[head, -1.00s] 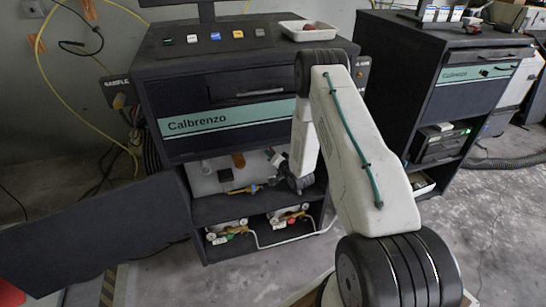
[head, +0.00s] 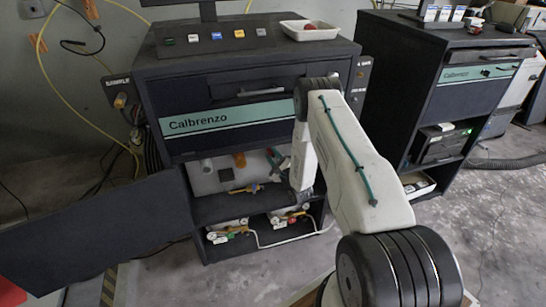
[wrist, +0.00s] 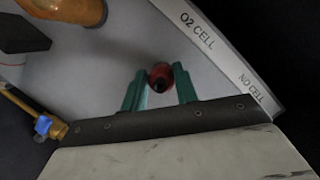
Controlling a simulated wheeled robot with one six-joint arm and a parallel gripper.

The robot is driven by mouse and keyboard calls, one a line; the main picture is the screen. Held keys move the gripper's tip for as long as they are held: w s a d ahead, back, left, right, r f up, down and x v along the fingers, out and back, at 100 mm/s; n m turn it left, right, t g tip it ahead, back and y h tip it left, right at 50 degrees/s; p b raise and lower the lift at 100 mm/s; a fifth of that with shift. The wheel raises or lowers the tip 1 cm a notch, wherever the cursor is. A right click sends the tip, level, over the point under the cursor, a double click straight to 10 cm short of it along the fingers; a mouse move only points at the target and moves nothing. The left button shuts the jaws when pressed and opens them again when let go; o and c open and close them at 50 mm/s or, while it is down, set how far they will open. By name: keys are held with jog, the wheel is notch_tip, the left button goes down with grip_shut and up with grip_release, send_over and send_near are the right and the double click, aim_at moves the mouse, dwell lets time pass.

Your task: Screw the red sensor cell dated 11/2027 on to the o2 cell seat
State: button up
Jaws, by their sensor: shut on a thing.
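The red sensor cell (wrist: 160,76), with a dark round centre, sits between the two green fingers of my gripper (wrist: 161,73) in the wrist view. My gripper is shut on it. The cell is in front of a light grey panel (wrist: 110,72). A white strip on the panel reads "O2 CELL" (wrist: 197,31) and "NO CELL". The o2 cell seat is not visible, and I cannot tell whether the cell touches it. In the head view my gripper (head: 274,158) is inside the cabinet's open bay; the cell cannot be made out there. Its date is not readable.
An orange-brown cylinder (wrist: 75,8) shows beside the cell on the panel, also in the head view (head: 239,160). A brass fitting with a blue part (wrist: 43,125) is at lower left. The open dark door (head: 95,235) stands left. A white tray (head: 310,35) holds something red on top.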

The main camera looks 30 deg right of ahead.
jog(key=o, duration=1.1)
jog(key=shift+r, duration=0.2)
jog(key=shift+c, duration=0.2)
jog(key=shift+f, duration=0.1)
